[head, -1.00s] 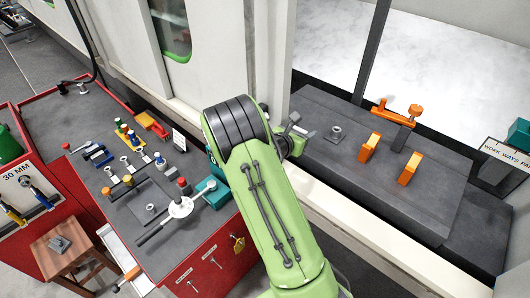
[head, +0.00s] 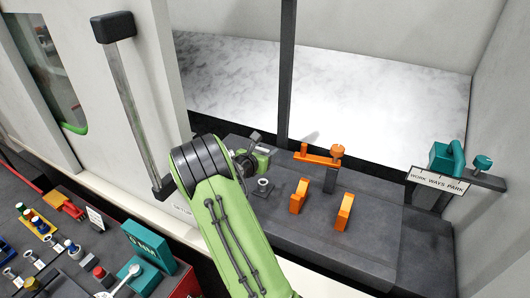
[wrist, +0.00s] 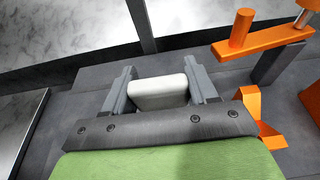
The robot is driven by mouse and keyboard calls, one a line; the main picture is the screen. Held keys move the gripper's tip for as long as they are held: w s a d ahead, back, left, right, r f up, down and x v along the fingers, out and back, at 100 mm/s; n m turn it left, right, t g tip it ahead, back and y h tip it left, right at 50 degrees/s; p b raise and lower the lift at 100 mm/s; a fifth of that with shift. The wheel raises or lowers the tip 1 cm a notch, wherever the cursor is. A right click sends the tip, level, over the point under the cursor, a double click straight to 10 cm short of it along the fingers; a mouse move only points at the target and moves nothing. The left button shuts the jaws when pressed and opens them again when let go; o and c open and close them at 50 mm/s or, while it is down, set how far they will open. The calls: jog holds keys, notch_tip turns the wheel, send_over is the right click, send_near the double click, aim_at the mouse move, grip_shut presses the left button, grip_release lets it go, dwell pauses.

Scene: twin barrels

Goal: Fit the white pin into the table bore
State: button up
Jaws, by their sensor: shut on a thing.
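The white pin (wrist: 158,93) shows in the wrist view as a pale, blocky end between the two grey fingers of my gripper (wrist: 159,88). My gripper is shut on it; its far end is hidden. In the head view my gripper (head: 257,142) is over the dark table (head: 380,235), behind a short grey collar (head: 263,187) with a dark hole, which looks like the table bore. I cannot make out the pin in the head view. The collar does not show in the wrist view.
Two orange blocks (head: 299,196) (head: 344,212) stand right of the collar. An orange clamp arm (head: 318,156) on a dark post is behind them. A door handle (head: 137,115) rises at left, above the tool bench (head: 75,262).

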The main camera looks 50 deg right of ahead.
jog(key=shift+d+f+p, duration=0.1)
jog(key=shift+d+p, duration=0.15)
jog(key=shift+p, duration=0.05)
notch_tip(320, 180, down, 6)
jog(key=b, duration=0.4)
jog(key=shift+a, duration=0.1)
jog(key=shift+p, duration=0.9)
dwell(0.8)
dwell(0.4)
jog(key=shift+f+b, duration=0.3)
jog(key=shift+f+b, duration=1)
jog(key=shift+f, duration=0.7)
jog(key=o, duration=1.2)
jog(key=shift+c, duration=0.2)
jog(key=shift+a+r, duration=0.1)
